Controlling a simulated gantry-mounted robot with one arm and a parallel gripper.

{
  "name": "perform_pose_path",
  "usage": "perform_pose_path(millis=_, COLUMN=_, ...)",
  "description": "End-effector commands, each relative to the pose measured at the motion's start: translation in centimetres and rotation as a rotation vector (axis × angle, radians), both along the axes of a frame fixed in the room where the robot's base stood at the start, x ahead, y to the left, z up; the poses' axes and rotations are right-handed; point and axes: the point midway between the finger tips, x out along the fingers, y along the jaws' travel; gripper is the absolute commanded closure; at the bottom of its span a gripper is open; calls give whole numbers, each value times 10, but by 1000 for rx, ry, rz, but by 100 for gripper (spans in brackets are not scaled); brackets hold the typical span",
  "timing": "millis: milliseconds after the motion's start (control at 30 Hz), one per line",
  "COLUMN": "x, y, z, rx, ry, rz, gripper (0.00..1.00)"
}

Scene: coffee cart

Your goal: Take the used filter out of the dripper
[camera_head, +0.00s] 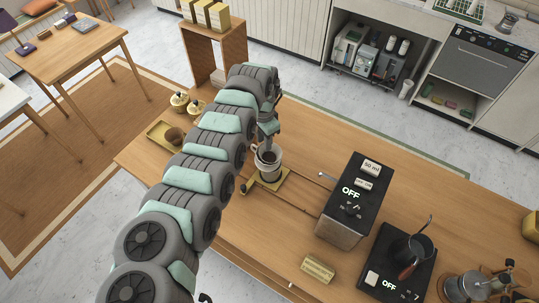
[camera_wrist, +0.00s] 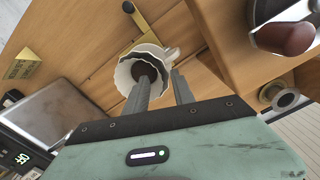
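The white dripper (camera_head: 267,172) stands on a brass-coloured base on the counter, and its handle shows in the wrist view (camera_wrist: 170,53). The used filter, a pale wavy-edged paper (camera_wrist: 124,73) with dark grounds in it, sits inside the dripper. My gripper (camera_head: 267,143) points down from just above the dripper. One finger overlaps the filter opening and the other lies beside the handle. I cannot tell whether either touches the paper.
A black-topped machine (camera_head: 351,195) reading OFF stands to the right. A wooden shelf (camera_head: 238,45) rises behind.

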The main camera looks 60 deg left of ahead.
Motion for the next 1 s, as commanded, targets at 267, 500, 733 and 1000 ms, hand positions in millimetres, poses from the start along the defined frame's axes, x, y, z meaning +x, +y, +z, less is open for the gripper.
perform_pose_path(millis=267, x=0, y=0, z=0, rx=-1, ry=1, rz=0, gripper=86)
perform_pose_path(millis=500, x=0, y=0, z=0, rx=-1, ry=1, rz=0, gripper=100)
perform_pose_path(millis=733, x=0, y=0, z=0, rx=-1, ry=1, rz=0, gripper=100)
perform_pose_path(millis=1000, x=-1, y=0, z=0, rx=-1, ry=1, rz=1, gripper=100)
